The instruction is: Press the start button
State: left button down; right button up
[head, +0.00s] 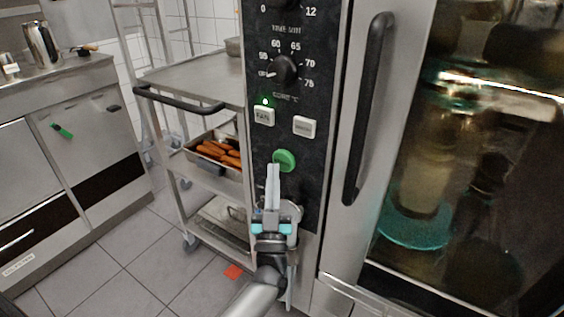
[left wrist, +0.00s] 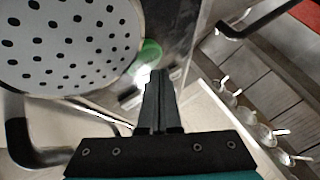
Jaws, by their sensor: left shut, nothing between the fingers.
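The round green start button (head: 285,160) is on the black control panel (head: 262,195) of the oven, below a FAN button and a white button. My left gripper (head: 273,168) is shut and empty, with its fingers pointing up at the panel. In the head view its tips are just below and left of the green button, overlapping its lower edge. I cannot tell whether they touch it. In the left wrist view the green button (left wrist: 149,53) shows just beyond the shut fingertips (left wrist: 158,74). My right gripper is not in view.
The FAN button (head: 264,116) has a lit green lamp above it. A dial (head: 285,70) sits higher. The oven door handle (head: 368,110) stands out to the right. A perforated white disc (left wrist: 65,45) fills the wrist view's upper left.

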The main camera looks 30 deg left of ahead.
pick_arm(q)
jog(key=shift+w, duration=0.1)
dwell(0.4)
jog(key=shift+w, duration=0.3)
jog(key=shift+w+b, duration=0.3)
jog(key=shift+w, duration=0.15)
dwell(0.6)
jog(key=shift+s, duration=0.15)
jog(key=shift+s+p, duration=0.55)
jog(key=shift+s, duration=0.15)
jog(key=s+p, duration=0.2)
jog(key=s, duration=0.3)
jog(key=shift+a+p, duration=0.2)
jog(key=shift+p, duration=0.2)
